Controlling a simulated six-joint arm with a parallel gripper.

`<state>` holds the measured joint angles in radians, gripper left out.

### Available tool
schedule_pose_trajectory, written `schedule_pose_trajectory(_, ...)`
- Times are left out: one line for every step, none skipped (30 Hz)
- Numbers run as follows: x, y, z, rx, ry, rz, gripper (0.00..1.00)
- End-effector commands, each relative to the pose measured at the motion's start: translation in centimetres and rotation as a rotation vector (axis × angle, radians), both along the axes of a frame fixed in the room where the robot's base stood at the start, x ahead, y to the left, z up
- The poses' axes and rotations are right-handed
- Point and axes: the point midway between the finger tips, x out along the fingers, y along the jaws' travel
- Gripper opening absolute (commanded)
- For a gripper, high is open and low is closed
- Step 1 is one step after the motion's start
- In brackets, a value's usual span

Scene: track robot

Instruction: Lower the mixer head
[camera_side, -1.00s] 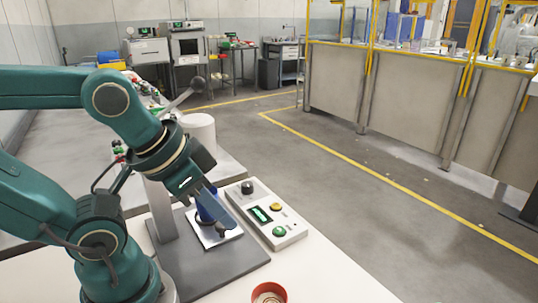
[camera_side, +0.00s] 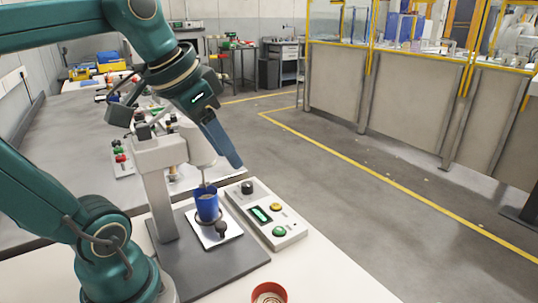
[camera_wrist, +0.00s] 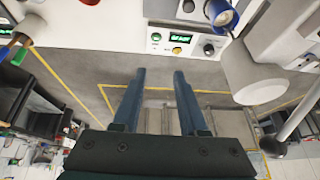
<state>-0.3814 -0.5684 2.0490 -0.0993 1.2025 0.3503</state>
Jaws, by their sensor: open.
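The mixer stands on a grey base plate (camera_side: 200,265) in the side view. Its pale head (camera_side: 160,152) looks level on the column, and the thin stirrer shaft reaches down into the blue cup (camera_side: 207,206) below. The cup stands on a white plate with a dark ring and knob (camera_side: 221,230) at it. In the wrist view the white head (camera_wrist: 255,78) is at right, and a metal lever with a dark ball knob (camera_wrist: 272,147) runs from the right edge. The lever is hidden in the side view. My gripper (camera_side: 236,164) is above and beside the head; its fingers (camera_wrist: 160,73) are apart and empty.
A control box (camera_side: 267,213) with a lit display, yellow and green buttons and a black knob stands right of the mixer. A red cup (camera_side: 268,292) is at the front edge of the view. A rear bench (camera_side: 60,145) holds several small objects. Open floor lies to the right.

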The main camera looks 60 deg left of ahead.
Motion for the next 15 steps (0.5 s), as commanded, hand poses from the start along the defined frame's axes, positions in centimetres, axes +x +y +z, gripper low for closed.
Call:
schedule_pose_trajectory(0.5, 1.6, 1.5, 0.012, 0.001, 0.022, 0.42)
schedule_pose_trajectory(0.6, 2.3, 2.4, 0.017, 0.003, 0.023, 0.42)
schedule_pose_trajectory(0.7, 3.3, 3.4, 0.028, 0.006, 0.025, 0.42)
schedule_pose_trajectory(0.7, 4.0, 4.2, 0.035, 0.008, 0.025, 0.42)
schedule_pose_trajectory(0.7, 4.7, 5.0, 0.043, 0.009, 0.023, 0.42)
schedule_pose_trajectory(0.6, 5.7, 6.0, 0.056, 0.012, 0.022, 0.42)
schedule_pose_trajectory(0.5, 6.4, 6.7, 0.063, 0.014, 0.018, 0.42)
schedule_pose_trajectory(0.4, 7.1, 7.4, 0.073, 0.016, 0.017, 0.42)
schedule_pose_trajectory(0.1, 7.9, 8.2, 0.085, 0.019, 0.01, 0.42)
schedule_pose_trajectory(-0.1, 8.4, 8.7, 0.093, 0.022, 0.006, 0.42)
schedule_pose_trajectory(-0.3, 8.9, 9.2, 0.102, 0.025, 0.001, 0.42)
schedule_pose_trajectory(-0.6, 9.5, 9.7, 0.111, 0.028, -0.004, 0.42)
schedule_pose_trajectory(-0.8, 9.9, 10.1, 0.117, 0.031, -0.007, 0.42)
schedule_pose_trajectory(-1.0, 10.3, 10.3, 0.121, 0.036, -0.007, 0.42)
schedule_pose_trajectory(-1.2, 11.0, 10.4, 0.122, 0.045, 0.0, 0.42)
